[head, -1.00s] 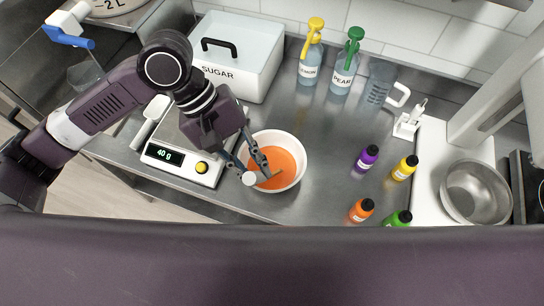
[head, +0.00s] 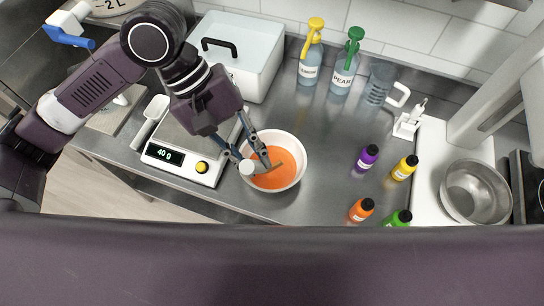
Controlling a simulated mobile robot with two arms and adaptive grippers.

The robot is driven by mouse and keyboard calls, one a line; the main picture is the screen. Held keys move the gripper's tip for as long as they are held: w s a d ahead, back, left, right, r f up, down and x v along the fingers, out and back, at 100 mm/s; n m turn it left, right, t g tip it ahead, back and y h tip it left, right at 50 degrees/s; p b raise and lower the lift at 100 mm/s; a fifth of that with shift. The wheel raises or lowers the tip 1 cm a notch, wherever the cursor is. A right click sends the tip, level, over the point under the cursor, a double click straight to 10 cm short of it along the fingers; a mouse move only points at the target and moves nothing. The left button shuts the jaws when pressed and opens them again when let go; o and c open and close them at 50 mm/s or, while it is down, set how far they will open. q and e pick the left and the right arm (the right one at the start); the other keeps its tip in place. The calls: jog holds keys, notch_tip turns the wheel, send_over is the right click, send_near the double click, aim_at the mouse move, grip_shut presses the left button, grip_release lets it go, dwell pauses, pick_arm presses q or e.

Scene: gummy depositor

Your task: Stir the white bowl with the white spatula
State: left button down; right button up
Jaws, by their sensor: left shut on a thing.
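The white bowl (head: 300,179) stands on the steel counter and holds orange liquid (head: 286,170). My left gripper (head: 257,164) is over the left part of the bowl, with its fingers pointing down. It is shut on the white spatula (head: 247,168), whose pale rounded end shows at the bowl's left rim. A darker, orange-tinted strip beside the fingertips, over the liquid, seems to be the rest of the spatula. The fingers hide part of it, and I cannot tell how deep it sits. My right gripper is out of view.
A scale (head: 185,163) reading 40 g stands close left of the bowl. Behind are a sugar bin (head: 240,60) and two pump bottles (head: 311,65). Small colour bottles (head: 367,158) stand to the right, and a steel bowl (head: 476,192) farther right.

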pick_arm(q)
jog(key=shift+s+a+r, duration=0.15)
jog(key=shift+s+r, duration=0.2)
jog(key=shift+r, duration=0.45)
jog(key=shift+s+a+r, duration=0.1)
jog(key=shift+s+r, duration=0.3)
jog(key=shift+r, duration=0.4)
jog(key=shift+s+a+r, duration=0.15)
jog(key=shift+s+r, duration=0.2)
jog(key=shift+r, duration=0.45)
jog(key=shift+r, duration=2.5)
jog(key=shift+s, duration=0.1)
